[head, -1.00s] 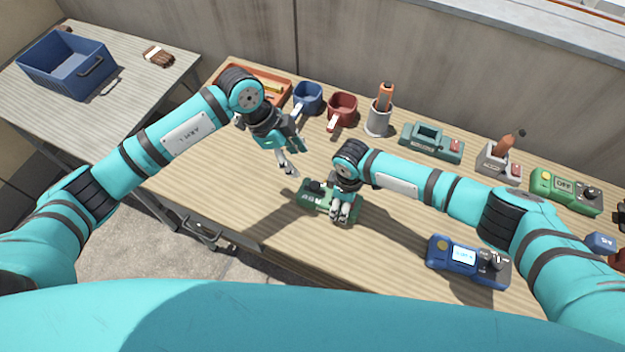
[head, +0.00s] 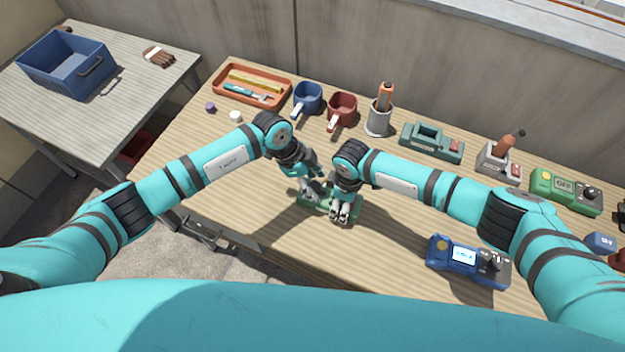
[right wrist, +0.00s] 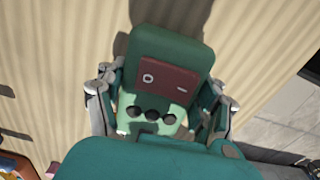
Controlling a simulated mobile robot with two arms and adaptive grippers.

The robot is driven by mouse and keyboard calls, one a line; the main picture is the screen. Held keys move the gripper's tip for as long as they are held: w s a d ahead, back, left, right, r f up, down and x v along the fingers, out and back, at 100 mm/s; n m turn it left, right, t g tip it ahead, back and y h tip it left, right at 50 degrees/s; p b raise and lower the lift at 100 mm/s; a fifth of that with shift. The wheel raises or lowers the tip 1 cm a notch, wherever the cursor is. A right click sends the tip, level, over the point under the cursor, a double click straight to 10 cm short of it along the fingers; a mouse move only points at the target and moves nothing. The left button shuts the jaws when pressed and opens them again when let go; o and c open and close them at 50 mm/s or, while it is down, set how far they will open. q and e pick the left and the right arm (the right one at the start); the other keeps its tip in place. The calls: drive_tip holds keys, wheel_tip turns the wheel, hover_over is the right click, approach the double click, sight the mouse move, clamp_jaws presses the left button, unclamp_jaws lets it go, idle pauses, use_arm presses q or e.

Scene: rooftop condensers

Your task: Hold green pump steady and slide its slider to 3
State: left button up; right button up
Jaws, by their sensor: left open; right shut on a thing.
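The green pump (head: 320,208) lies on the wooden table near its front edge, mostly covered by my two grippers. My right gripper (head: 341,213) is shut on the pump's right part from above. In the right wrist view, a green body with a dark red panel (right wrist: 165,76) shows between the right gripper's fingers (right wrist: 160,112). My left gripper (head: 311,193) is open, over the pump's left part, close beside the right gripper. The slider and its scale are hidden in the head view; I cannot tell the setting or whether the left fingers touch it.
A blue device with a screen (head: 466,262) lies to the right. Along the back stand an orange tray (head: 222,88), a blue mug (head: 308,97), a red mug (head: 342,108), a grey holder (head: 378,122) and a green device (head: 570,203). The table's front left is clear.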

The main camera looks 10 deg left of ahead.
use_arm(q)
clamp_jaws()
drive_tip(key=shift+s+d, duration=0.25)
drive_tip(key=shift+d, duration=0.75)
unclamp_jaws()
drive_tip(key=shift+a, duration=0.1)
drive_tip(key=v, duration=1.2)
drive_tip(key=shift+r, duration=0.1)
use_arm(e)
drive_tip(key=o, duration=1.8)
